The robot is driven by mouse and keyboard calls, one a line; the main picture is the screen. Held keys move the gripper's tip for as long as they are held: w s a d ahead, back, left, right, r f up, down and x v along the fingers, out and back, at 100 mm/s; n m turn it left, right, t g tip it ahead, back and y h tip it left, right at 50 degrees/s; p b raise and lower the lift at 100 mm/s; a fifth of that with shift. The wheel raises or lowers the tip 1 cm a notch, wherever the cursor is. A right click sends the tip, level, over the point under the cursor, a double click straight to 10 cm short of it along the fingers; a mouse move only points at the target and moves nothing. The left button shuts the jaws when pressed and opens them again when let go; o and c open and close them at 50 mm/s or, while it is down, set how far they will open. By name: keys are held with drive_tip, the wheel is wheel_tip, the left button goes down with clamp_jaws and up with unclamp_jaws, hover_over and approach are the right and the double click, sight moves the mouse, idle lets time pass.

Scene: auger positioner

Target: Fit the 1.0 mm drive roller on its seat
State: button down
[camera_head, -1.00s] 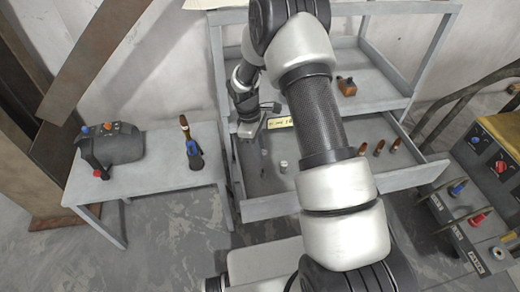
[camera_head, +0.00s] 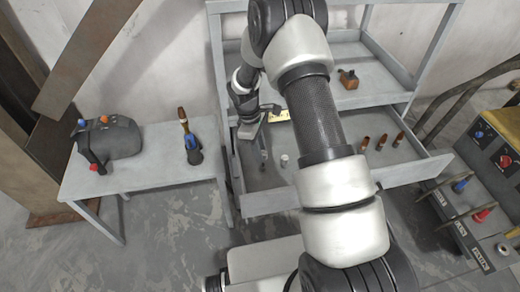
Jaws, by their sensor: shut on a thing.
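My gripper (camera_head: 251,130) is over the left back part of the open drawer, pointing down, small and partly dark in the view. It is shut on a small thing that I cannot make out. A small white-grey cylinder (camera_head: 284,160) stands in the drawer to its lower right, and a small dark grey piece (camera_head: 263,156) shows just below the gripper. I cannot read which of these is a 1.0 mm drive roller. A round grey part with a dark centre (camera_head: 503,248) is on the machine at the lower right; I cannot tell whether it is the seat.
An orange-brown block (camera_head: 348,79) is on the shelf above. My arm hides the drawer's middle.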

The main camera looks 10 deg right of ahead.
drive_tip(key=shift+f+b, duration=1.5)
drive_tip(key=shift+f, duration=0.8)
drive_tip(key=c, duration=1.4)
unclamp_jaws()
drive_tip(key=shift+c, duration=0.2)
drive_tip(key=w+a+r+p, duration=0.1)
drive_tip(key=a+r+p, duration=0.2)
drive_tip(key=r, duration=1.4)
drive_tip(key=shift+w, duration=0.35)
drive_tip(key=shift+r, duration=0.1)
